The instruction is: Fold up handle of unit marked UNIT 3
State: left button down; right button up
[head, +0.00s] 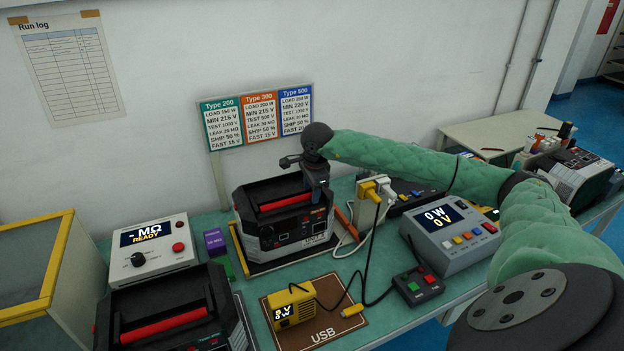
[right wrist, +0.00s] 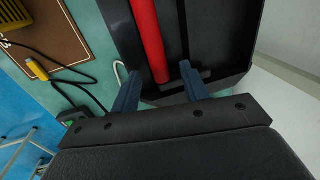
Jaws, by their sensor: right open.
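A black and grey unit (head: 285,222) stands on the bench in the middle of the head view. Its front label starts with UNIT, but I cannot read its number clearly. Its red handle (head: 286,202) lies low along the top; the handle also shows in the right wrist view (right wrist: 147,38). My right gripper (head: 317,184) is at the unit's right end, pointing down. In the right wrist view its two fingers (right wrist: 159,74) are open, with the handle's near end showing between them. I cannot tell whether they touch it. My left gripper is out of view.
Another unit with a red handle (head: 165,325) stands at front left. A yellow plug adapter (head: 372,190) with cables is just right of the middle unit. A USB mat (head: 325,325), a yellow meter (head: 291,306) and a grey load box (head: 449,236) stand in front and to the right.

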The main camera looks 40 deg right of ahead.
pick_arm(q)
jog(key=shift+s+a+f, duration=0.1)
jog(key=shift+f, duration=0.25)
pick_arm(e)
jog(key=shift+w+f, duration=0.15)
jog(key=shift+f, duration=0.3)
grip_shut()
jog(key=c, duration=0.8)
grip_release()
jog(key=shift+c, duration=0.3)
jog(key=shift+r, duration=0.1)
jog(key=shift+r, duration=0.8)
jog(key=shift+o, duration=1.1)
